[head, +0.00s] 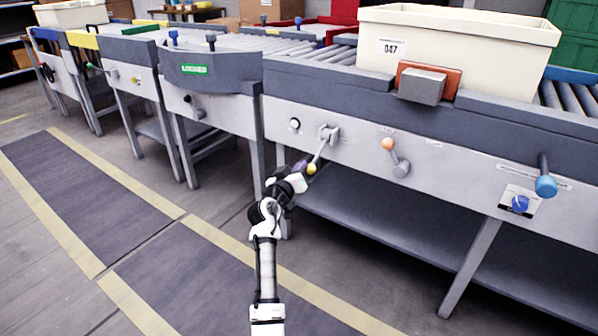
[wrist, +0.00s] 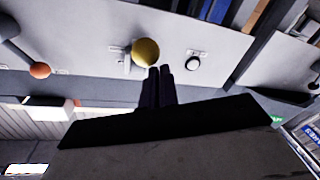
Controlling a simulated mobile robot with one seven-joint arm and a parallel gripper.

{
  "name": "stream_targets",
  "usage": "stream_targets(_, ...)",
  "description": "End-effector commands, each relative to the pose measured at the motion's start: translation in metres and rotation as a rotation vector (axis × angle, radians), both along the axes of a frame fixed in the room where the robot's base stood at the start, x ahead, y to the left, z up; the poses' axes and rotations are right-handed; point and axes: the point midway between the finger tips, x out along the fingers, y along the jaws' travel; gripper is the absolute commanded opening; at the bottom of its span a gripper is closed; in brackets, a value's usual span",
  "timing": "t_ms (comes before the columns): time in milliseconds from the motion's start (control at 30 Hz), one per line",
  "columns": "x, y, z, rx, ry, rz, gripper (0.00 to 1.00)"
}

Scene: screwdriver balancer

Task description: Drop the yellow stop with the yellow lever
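The yellow lever's round yellow knob (head: 311,169) hangs at the lower end of a pale rod. The rod slants down-left from a grey pivot (head: 329,134) on the conveyor's front panel. In the wrist view the yellow knob (wrist: 146,51) is just beyond my gripper (wrist: 160,70). Its two dark fingers lie together with nothing seen between them. The tips overlap the knob's lower right edge; I cannot tell whether they touch. In the head view my gripper (head: 303,167) is at the knob's left. I cannot pick out the yellow stop with certainty.
A lever with an orange knob (head: 387,144) and one with a blue knob (head: 545,185) are to the right. An orange stop with a grey block (head: 428,84) stands before a cream bin (head: 456,46) labelled 047. A green LOCKED sign (head: 194,69) is at left. The floor at left is clear.

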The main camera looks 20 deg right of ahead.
Motion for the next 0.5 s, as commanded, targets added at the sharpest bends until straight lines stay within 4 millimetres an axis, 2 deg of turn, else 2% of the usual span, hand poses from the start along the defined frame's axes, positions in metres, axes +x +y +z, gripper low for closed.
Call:
stream_targets(33,-0.0021,-0.0079,-0.0174,0.014,0.019,-0.014,0.0)
stream_targets(500,-0.0029,-0.0143,-0.0254,0.021,0.025,-0.022,0.0)
